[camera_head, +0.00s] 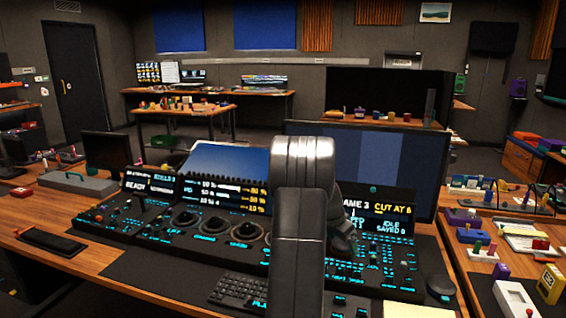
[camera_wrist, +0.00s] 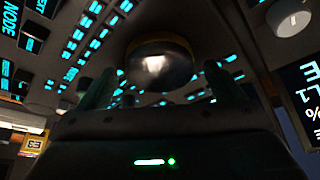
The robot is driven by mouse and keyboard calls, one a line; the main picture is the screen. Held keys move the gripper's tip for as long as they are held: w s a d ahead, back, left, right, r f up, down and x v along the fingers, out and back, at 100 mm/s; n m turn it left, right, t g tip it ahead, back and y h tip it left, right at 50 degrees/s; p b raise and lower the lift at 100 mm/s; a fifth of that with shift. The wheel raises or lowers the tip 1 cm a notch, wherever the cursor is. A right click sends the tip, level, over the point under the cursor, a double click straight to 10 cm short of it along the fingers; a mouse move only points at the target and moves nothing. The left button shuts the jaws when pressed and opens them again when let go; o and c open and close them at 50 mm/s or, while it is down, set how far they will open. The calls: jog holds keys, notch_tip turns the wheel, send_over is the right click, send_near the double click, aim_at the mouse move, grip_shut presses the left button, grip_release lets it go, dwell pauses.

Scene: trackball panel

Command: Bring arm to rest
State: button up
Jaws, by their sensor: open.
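The trackball panel (camera_head: 150,225) is a dark console with glowing cyan keys on a wooden desk. Trackballs in dark rings, such as the left one (camera_head: 187,218), sit in a row left of my arm. My arm rises in front of the panel and hides part of it. In the wrist view, my gripper (camera_wrist: 160,80) is open, with one dark finger at each side. A shiny grey ball (camera_wrist: 160,65) with a yellowish rim shows between the fingers; I cannot tell whether they touch it. In the head view my gripper is mostly hidden behind the arm.
Small screens, one reading "CUT AT 6" (camera_head: 393,208), line the panel's back. A large monitor (camera_head: 385,165) stands behind. A keyboard (camera_head: 236,290) lies in front. A right-hand desk holds several small items, including a yellow block (camera_head: 549,284). Free room shows above the panel.

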jog(key=n+y+p, duration=0.1)
jog(key=n+p, duration=0.2)
jog(key=p, duration=0.1)
jog(key=n+t+y+p, duration=0.1)
jog(key=n+p, duration=0.2)
jog(key=p, duration=0.1)
jog(key=shift+d+r, duration=0.15)
jog(key=shift+r, duration=0.05)
jog(key=shift+d+f+n+t+y+p, duration=0.1)
jog(key=shift+n+t+y+p, duration=0.2)
jog(key=shift+n+p, duration=0.8)
jog(key=shift+f+n+t+y+p, duration=0.15)
jog(key=shift+n+y+p, duration=0.25)
jog(key=shift+n+p, duration=0.65)
jog(key=shift+b+v, duration=0.3)
jog(key=shift+v, duration=2.2)
